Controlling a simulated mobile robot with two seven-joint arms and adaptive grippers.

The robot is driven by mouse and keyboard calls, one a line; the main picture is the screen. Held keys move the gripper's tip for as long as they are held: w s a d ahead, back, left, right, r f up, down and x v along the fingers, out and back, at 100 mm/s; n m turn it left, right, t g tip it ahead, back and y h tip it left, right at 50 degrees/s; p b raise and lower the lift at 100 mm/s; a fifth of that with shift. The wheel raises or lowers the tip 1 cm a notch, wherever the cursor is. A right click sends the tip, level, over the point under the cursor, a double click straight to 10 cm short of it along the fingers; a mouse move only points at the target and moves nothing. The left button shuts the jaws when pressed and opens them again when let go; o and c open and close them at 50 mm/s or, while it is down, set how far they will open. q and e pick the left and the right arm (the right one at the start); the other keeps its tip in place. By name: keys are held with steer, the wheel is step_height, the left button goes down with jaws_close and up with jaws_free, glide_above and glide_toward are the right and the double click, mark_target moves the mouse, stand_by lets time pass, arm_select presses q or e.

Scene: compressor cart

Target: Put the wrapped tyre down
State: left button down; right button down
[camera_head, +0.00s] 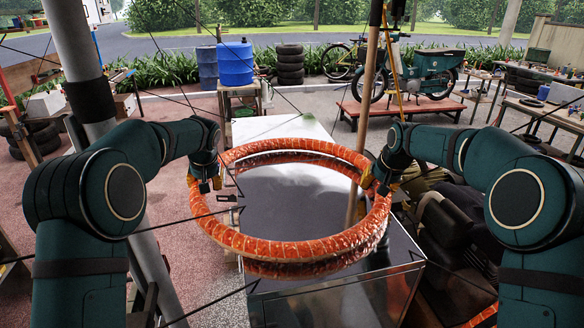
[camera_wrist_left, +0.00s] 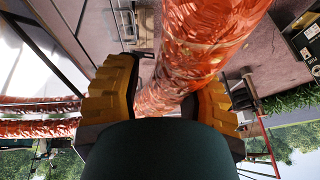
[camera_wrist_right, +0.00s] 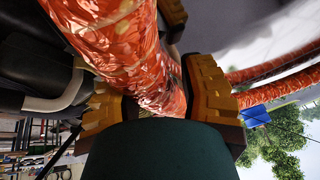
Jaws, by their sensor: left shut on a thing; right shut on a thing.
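The wrapped tyre (camera_head: 295,247) is a thin ring in shiny orange-red wrap, lying roughly level over the dark, mirror-like top (camera_head: 290,200) of a metal cabinet. A second ring shape just under it looks like its reflection, so it seems a little above the top; the exact gap is unclear. My left gripper (camera_head: 205,182) is shut on the tyre's left side; the wrap fills the space between its yellow fingers in the left wrist view (camera_wrist_left: 165,95). My right gripper (camera_head: 380,180) is shut on the right side, also in the right wrist view (camera_wrist_right: 155,95).
A wooden pole (camera_head: 368,85) stands close behind the tyre's right side. A dark seat-like thing (camera_head: 445,220) is right of the cabinet. Another piece of orange wrap (camera_head: 482,317) shows at the bottom right. A grey post (camera_head: 82,60) stands at the left.

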arm_select(q)
steer(key=shift+f, duration=0.3)
arm_select(e)
steer(key=shift+f, duration=0.3)
arm_select(q)
steer(key=c, duration=0.5)
jaws_free()
arm_select(e)
steer(key=c, duration=0.5)
jaws_free()
arm_select(q)
steer(key=shift+r, duration=0.1)
steer(key=v, duration=1.1)
steer(key=shift+s+d+r, duration=0.1)
steer(key=shift+s+r, duration=0.1)
steer(key=shift+r, duration=0.25)
arm_select(e)
steer(key=shift+s+r, duration=0.25)
steer(key=shift+r, duration=0.3)
steer(key=v, duration=1.1)
steer(key=shift+d, duration=0.1)
steer(key=shift+f, duration=0.1)
